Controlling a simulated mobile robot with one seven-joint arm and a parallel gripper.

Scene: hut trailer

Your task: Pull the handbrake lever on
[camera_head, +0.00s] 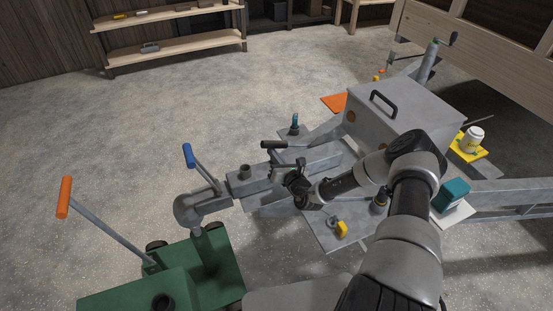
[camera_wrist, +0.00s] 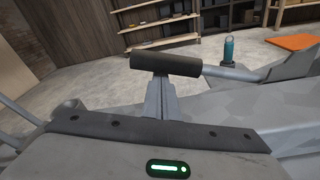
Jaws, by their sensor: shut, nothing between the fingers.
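The handbrake lever (camera_head: 318,132) is a grey bar with a black grip (camera_head: 275,144) at its left end, above the trailer drawbar. In the wrist view the black grip (camera_wrist: 165,64) lies across the picture, with its grey bar running right. My gripper (camera_head: 283,169) is just on the near side of the grip in the head view. In the wrist view its fingers (camera_wrist: 158,92) are together and empty, their tips under the grip's lower edge in the picture. I cannot tell whether they touch it.
A blue-handled lever (camera_head: 189,155) stands on the coupling, left of the drawbar. A green wheeled machine with an orange-tipped handle (camera_head: 64,197) is at lower left. A grey box (camera_head: 405,112) sits behind the lever. Floor at upper left is clear.

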